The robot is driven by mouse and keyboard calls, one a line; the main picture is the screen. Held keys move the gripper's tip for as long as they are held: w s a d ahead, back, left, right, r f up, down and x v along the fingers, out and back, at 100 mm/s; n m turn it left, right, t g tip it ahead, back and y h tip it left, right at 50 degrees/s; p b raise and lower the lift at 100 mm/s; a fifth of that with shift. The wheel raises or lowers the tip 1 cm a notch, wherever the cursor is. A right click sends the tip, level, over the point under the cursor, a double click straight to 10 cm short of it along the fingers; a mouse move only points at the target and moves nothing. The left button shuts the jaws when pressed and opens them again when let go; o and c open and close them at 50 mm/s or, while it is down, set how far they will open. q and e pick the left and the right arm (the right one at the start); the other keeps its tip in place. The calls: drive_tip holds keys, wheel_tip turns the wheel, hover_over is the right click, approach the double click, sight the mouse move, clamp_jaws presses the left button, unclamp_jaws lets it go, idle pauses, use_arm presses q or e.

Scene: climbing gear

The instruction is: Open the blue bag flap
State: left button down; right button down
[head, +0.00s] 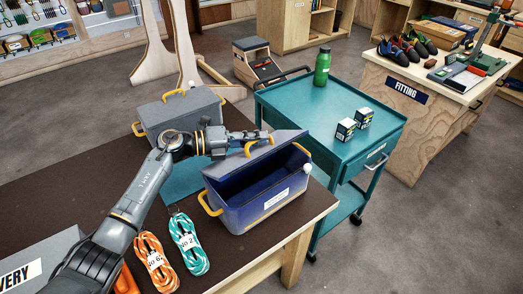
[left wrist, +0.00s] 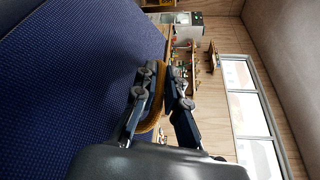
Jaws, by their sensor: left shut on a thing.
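The blue bag (head: 258,208) stands on the brown table, with a white label on its front and yellow handles at its sides. Its grey flap (head: 282,142) is raised and tilted at the back, so the dark blue inside shows. My left gripper (head: 262,138) is beside the raised flap, shut on the flap's yellow loop (head: 250,148). In the left wrist view, the loop (left wrist: 157,100) sits between the fingers of my left gripper (left wrist: 166,82), and blue fabric (left wrist: 70,90) fills the left side. My right gripper is out of view.
A grey case (head: 180,112) with yellow handles stands behind my left arm. Orange rope (head: 155,262) and teal rope (head: 188,243) lie left of the bag. A teal cart (head: 300,105) with a green bottle (head: 322,66) and two small boxes stands beyond the table's right edge.

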use_arm(q)
drive_tip(key=w+a+r+n+t+h+b, duration=0.1)
drive_tip(key=w+a+r+n+h+b, duration=0.1)
drive_tip(key=w+a+n+b, duration=0.5)
drive_tip(key=shift+w+n+t+h+b, duration=0.4)
drive_tip(key=shift+w+n+h+b, duration=0.45)
drive_tip(key=shift+n+b, duration=1)
drive_tip(key=c, duration=1.7)
unclamp_jaws()
drive_tip(key=shift+f, duration=0.1)
drive_tip(key=v, duration=1.2)
